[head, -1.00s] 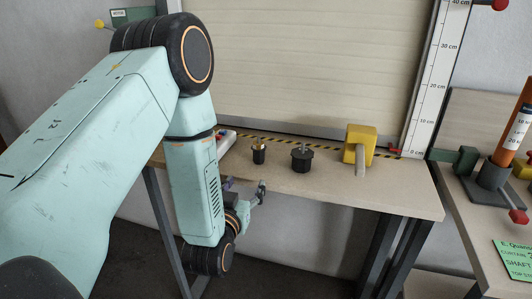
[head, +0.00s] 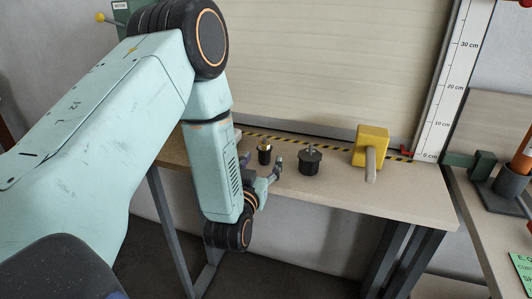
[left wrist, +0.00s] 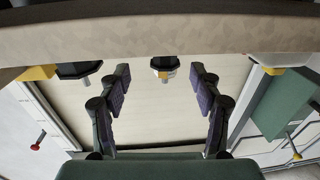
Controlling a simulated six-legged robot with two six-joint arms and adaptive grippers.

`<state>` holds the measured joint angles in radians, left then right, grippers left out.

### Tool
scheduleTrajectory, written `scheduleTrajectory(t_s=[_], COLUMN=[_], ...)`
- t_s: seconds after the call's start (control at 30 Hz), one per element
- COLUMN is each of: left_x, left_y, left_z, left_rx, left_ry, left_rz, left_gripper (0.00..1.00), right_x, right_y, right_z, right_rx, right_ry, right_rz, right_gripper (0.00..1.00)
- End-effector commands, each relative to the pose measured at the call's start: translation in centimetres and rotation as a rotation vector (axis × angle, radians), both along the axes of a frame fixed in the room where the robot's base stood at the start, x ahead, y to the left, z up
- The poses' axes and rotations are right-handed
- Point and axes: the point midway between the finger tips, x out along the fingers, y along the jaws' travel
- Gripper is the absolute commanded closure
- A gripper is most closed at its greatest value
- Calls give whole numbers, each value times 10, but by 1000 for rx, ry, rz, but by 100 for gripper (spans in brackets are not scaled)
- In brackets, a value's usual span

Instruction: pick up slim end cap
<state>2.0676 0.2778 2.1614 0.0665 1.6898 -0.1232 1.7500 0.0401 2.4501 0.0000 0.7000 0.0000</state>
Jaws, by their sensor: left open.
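The slim end cap, which I take to be the smaller black cap with a brass-coloured top (head: 264,152), stands upright on the bench. It also shows in the left wrist view (left wrist: 162,65), in the gap between the fingertips and beyond them. My left gripper (head: 262,169) is at the bench's front edge, just in front of this cap. Its fingers also show in the left wrist view (left wrist: 160,76), spread apart with nothing between the pads. A wider black cap with a grey pin (head: 310,161) stands to the right. My right gripper is not in view.
A yellow block with a grey rod (head: 370,146) stands further right on the bench (head: 405,190). The shutter curtain (head: 330,65) and a height scale (head: 450,90) rise behind. A side table at right holds a dark cup-like fixture (head: 507,187).

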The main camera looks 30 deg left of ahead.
Motion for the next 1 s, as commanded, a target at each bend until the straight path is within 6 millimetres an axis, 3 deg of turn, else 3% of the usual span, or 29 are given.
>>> scheduleTrajectory(t_s=[0.4, 0.73, 1.0], left_x=[47, 55, 56], left_y=[23, 25, 25], left_z=[6, 6, 6], left_rx=[2, 1, 1], left_ry=[-2, 0, 1], left_rz=[0, -2, -2], left_gripper=[36, 36, 58], right_x=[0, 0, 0], right_y=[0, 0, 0], right_z=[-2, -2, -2], right_rx=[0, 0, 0], right_ry=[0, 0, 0], right_rz=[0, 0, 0], right_gripper=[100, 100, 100])
